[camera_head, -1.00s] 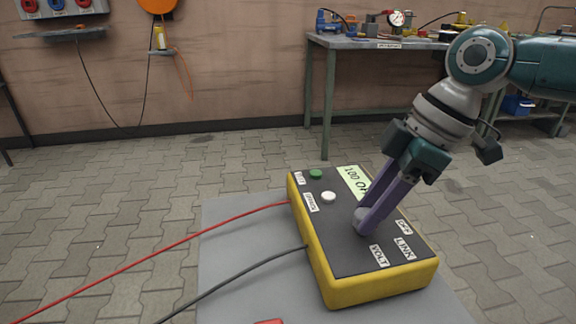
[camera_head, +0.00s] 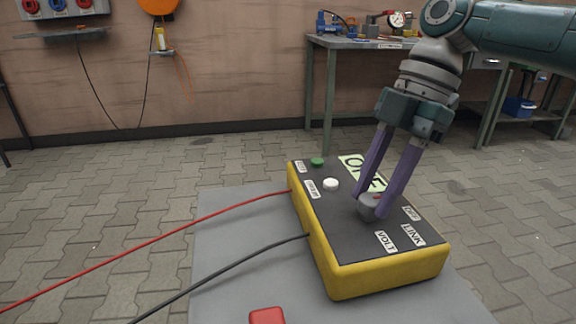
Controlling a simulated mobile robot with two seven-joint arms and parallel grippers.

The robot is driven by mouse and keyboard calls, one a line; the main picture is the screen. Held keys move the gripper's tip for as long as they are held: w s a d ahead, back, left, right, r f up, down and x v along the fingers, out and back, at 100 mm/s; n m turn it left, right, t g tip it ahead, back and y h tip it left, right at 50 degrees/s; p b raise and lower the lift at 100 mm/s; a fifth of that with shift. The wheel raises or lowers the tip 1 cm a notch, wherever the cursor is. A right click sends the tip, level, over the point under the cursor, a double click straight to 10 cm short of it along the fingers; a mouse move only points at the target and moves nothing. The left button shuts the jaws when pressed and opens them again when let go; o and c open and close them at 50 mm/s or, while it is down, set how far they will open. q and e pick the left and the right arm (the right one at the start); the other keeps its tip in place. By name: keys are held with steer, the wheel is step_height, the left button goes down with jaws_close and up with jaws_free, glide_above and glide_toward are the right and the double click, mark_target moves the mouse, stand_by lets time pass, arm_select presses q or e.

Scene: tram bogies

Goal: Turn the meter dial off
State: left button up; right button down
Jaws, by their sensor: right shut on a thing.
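The meter is a yellow box with a dark top face (camera_head: 345,235) and sits on a grey surface. Its grey dial (camera_head: 369,207) is near the middle of the top, with a small red mark showing. Labels OFF, LINK and VOLT lie around the right and front of the dial. The meter's display (camera_head: 352,163) reads OFF, partly hidden by a finger. My right gripper (camera_head: 372,203) points down from above with its two purple fingers shut on the dial, one on each side. My left gripper is not in view.
A red lead (camera_head: 150,247) and a black lead (camera_head: 220,274) run from the meter's left side. Green (camera_head: 317,162) and white (camera_head: 331,184) buttons sit left of the display. A red object (camera_head: 267,316) lies at the front. A workbench (camera_head: 345,42) stands behind.

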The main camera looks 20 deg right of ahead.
steer(key=shift+n, duration=0.5)
steer(key=shift+b, duration=0.3)
steer(key=c, duration=0.5)
jaws_free()
steer(key=p+v, duration=0.2)
steer(key=v, duration=0.8)
steer(key=shift+w+p, duration=0.2)
steer(key=shift+p, duration=0.2)
steer(key=shift+a, duration=0.1)
